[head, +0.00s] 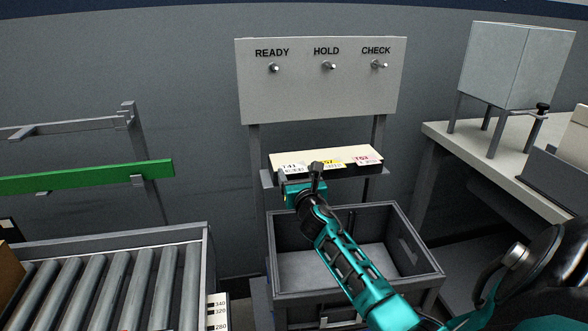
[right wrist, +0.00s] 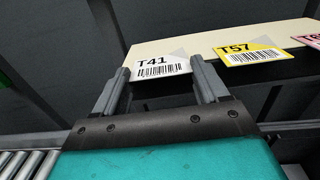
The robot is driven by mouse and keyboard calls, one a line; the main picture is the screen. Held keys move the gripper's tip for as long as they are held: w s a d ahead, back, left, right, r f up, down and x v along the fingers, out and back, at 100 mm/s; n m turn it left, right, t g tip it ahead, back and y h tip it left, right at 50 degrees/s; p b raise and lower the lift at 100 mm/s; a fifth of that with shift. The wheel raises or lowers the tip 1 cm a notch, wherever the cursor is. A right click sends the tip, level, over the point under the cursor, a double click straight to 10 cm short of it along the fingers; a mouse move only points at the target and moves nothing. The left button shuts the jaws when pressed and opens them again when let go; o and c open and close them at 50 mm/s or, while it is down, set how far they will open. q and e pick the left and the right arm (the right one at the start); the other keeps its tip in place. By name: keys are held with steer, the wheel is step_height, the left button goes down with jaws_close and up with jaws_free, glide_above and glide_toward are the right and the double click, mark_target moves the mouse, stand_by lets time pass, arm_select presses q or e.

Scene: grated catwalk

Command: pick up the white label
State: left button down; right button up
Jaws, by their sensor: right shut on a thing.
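The white label (right wrist: 162,67), marked T41 with a barcode, is at the left end of a cream board (right wrist: 215,40) on a small shelf. It also shows in the head view (head: 291,168), partly behind my gripper. My right gripper (head: 304,181) is at the shelf's front edge. In the right wrist view its fingers (right wrist: 160,76) stand on either side of the white label, shut on it. The label still lies against the board's front edge. My left gripper is in neither view.
A yellow label T57 (right wrist: 251,54) and a pink label (head: 367,158) sit to the right on the same board. A grey open bin (head: 424,262) stands below. A switch panel (head: 320,95) is above, a roller conveyor (head: 110,285) left, a bench (head: 440,132) right.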

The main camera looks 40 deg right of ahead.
steer(key=shift+c, duration=1.4)
